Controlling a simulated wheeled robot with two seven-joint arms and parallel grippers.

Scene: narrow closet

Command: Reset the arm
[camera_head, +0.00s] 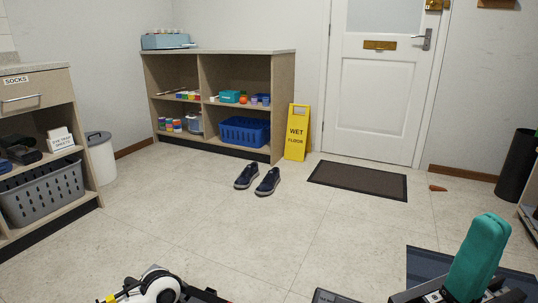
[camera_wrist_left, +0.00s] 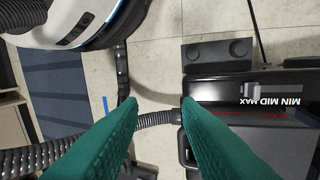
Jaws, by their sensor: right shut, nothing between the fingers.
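My right gripper (camera_head: 478,255) is at the lower right of the head view. Its teal fingers are together, pointing up, with nothing visible between them. It is over the floor, in front of a dark blue mat (camera_head: 420,262). My left gripper (camera_wrist_left: 159,105) shows in the left wrist view as two teal fingers set apart, with nothing held between them. Floor and a dark hose show beyond its fingertips. I cannot make out the left fingers in the head view.
A black case marked MIN MID MAX (camera_wrist_left: 250,92) lies right of the left fingers. Shoes (camera_head: 257,180), a yellow wet-floor sign (camera_head: 297,133), a doormat (camera_head: 358,180) and a brown wedge (camera_head: 437,188) are on the floor. Shelves stand left and back. The middle floor is clear.

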